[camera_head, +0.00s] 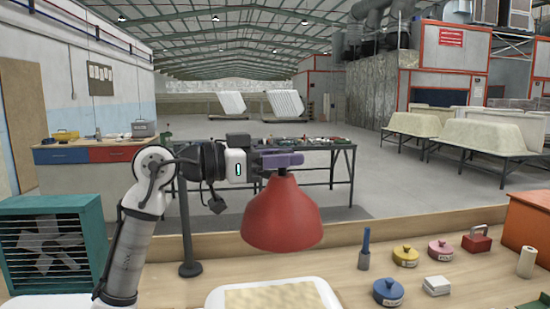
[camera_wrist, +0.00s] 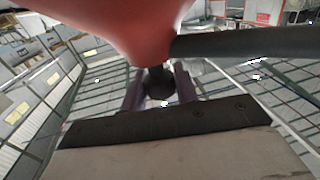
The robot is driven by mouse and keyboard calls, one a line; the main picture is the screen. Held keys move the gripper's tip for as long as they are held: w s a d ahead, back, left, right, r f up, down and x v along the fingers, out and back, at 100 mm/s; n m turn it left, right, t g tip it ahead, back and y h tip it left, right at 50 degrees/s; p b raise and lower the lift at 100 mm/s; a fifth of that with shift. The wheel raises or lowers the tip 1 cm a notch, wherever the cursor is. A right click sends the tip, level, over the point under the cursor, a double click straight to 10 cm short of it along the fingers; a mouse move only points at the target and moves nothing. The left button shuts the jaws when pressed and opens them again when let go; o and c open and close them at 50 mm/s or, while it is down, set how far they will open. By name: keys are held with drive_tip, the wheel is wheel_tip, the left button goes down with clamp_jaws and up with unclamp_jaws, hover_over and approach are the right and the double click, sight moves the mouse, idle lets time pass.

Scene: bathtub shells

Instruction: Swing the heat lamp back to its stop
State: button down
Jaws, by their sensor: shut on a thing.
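The heat lamp has a red cone shade (camera_head: 282,215) hanging over the bench, above a white tray (camera_head: 328,297) with a pale tan sheet in it. My gripper (camera_head: 283,159) reaches in from the left at the top of the shade, its purple fingers level. In the wrist view my gripper (camera_wrist: 160,88) has its two fingers on either side of a dark round knob (camera_wrist: 158,82) at the lamp's neck. The red shade (camera_wrist: 125,25) fills the top there, and a dark lamp arm (camera_wrist: 240,43) runs right. A dark post (camera_head: 185,220) stands left of the shade; its top is hidden behind my arm.
A teal fan box (camera_head: 55,240) stands at left. At right on the bench are a blue-handled tool (camera_head: 365,248), several coloured lidded pots (camera_head: 405,255), a red block with a handle (camera_head: 477,240) and an orange box (camera_head: 527,228). The bench between tray and pots is clear.

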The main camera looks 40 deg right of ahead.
drive_tip(key=w+d+n+t+p, duration=0.2)
drive_tip(key=w+d+t, duration=0.1)
drive_tip(key=d, duration=0.5)
drive_tip(key=w+d+n+t+p, duration=0.3)
drive_tip(key=d+t, duration=0.1)
drive_tip(key=d, duration=0.4)
drive_tip(key=w+d+n+t+p, duration=0.2)
drive_tip(key=w+d+t+p, duration=0.1)
drive_tip(key=d, duration=0.5)
drive_tip(key=shift+w+d+r+t+h, duration=0.3)
drive_tip(key=shift+t+h, duration=0.1)
drive_tip(key=shift+t, duration=0.4)
drive_tip(key=c, duration=1.5)
unclamp_jaws()
drive_tip(key=o, duration=0.4)
drive_tip(key=shift+w+d+f, duration=0.1)
drive_tip(key=shift+d+f, duration=0.1)
drive_tip(key=shift+f, duration=0.05)
drive_tip(key=shift+a, duration=0.1)
